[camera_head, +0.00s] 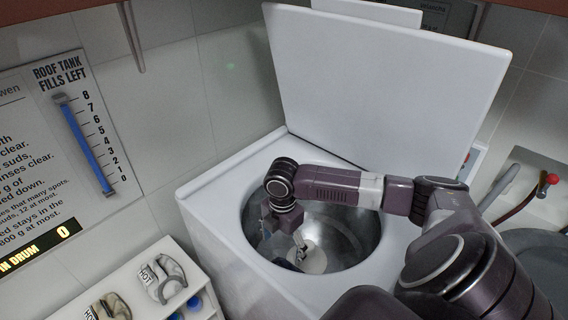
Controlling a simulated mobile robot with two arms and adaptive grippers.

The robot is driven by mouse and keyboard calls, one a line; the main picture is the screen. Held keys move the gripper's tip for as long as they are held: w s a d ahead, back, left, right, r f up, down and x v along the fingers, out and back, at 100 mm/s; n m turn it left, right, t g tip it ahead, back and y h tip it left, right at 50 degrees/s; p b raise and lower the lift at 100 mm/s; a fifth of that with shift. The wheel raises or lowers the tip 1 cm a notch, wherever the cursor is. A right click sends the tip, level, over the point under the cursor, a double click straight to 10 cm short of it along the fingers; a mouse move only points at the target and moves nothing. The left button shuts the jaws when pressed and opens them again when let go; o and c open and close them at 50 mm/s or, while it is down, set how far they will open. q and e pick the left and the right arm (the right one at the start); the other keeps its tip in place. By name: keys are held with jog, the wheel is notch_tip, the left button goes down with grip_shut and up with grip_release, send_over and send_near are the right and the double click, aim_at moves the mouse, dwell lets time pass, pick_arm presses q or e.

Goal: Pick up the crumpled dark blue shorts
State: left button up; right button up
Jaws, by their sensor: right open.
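A small dark blue patch of cloth (286,264), which looks like the shorts, shows low inside the drum of the white top-loading washer (205,205). Most of it is hidden by the drum's near rim. My right arm comes in from the right and bends down over the drum opening. My right gripper (283,242) points down inside the drum, open, just above the dark blue patch. I cannot tell whether it touches the cloth. My left gripper is not in view.
The washer's lid (390,80) stands open behind the drum. A pale disc (313,260) lies at the drum's bottom. A white shelf (150,255) with hot-marked gloves (165,277) stands at left. A red-knobbed tap (550,179) and grey basin (540,260) are at right.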

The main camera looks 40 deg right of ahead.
jog(key=b, duration=0.6)
send_near(283, 262)
jog(key=s+a, duration=0.2)
jog(key=s+a+r, duration=0.1)
jog(key=s+a, duration=0.1)
jog(key=shift+f, duration=0.15)
jog(key=shift+s+d+f, duration=0.1)
jog(key=shift+d+f, duration=0.1)
jog(key=shift+f, duration=1.75)
jog(key=shift+d+f, duration=0.2)
jog(key=shift+f, duration=1.75)
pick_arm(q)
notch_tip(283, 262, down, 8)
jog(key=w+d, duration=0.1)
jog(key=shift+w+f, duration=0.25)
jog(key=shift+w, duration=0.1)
pick_arm(e)
jog(key=shift+c, duration=0.5)
jog(key=c, duration=1.3)
jog(key=shift+c, duration=0.6)
jog(key=shift+r, duration=0.1)
